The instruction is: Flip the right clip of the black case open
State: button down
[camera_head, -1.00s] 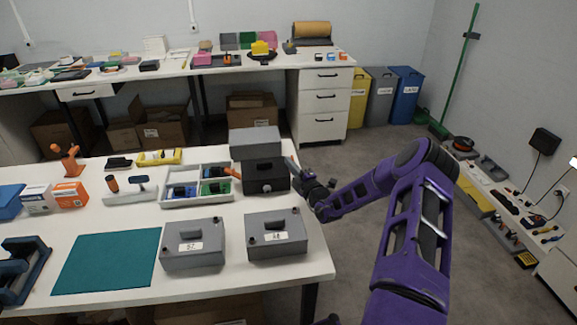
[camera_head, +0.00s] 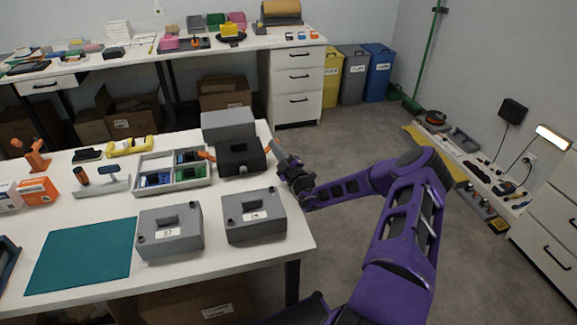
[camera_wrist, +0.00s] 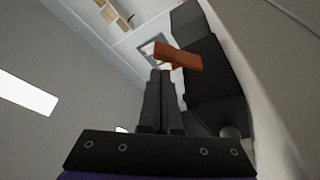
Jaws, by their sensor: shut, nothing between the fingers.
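The black case (camera_head: 240,160) stands near the right edge of the front table, and its dark side shows in the wrist view (camera_wrist: 215,85). An orange clip (camera_head: 207,155) sticks out at its left side. A bit of orange, likely the right clip (camera_head: 278,142), shows at its right side beside my gripper (camera_head: 281,160). In the wrist view an orange clip (camera_wrist: 180,57) juts from the case, just past my fingertips (camera_wrist: 160,72). My fingers are together and hold nothing. I cannot tell whether they touch the clip.
A grey case (camera_head: 228,123) is directly behind the black case. A divided tray (camera_head: 145,166) is to its left. Two grey cases (camera_head: 190,248) (camera_head: 277,228) stand in front. The floor right of the table (camera_head: 345,150) is clear.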

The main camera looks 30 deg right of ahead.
jog(key=v, duration=1.6)
jog(key=shift+p, duration=0.3)
jog(key=shift+r, duration=0.15)
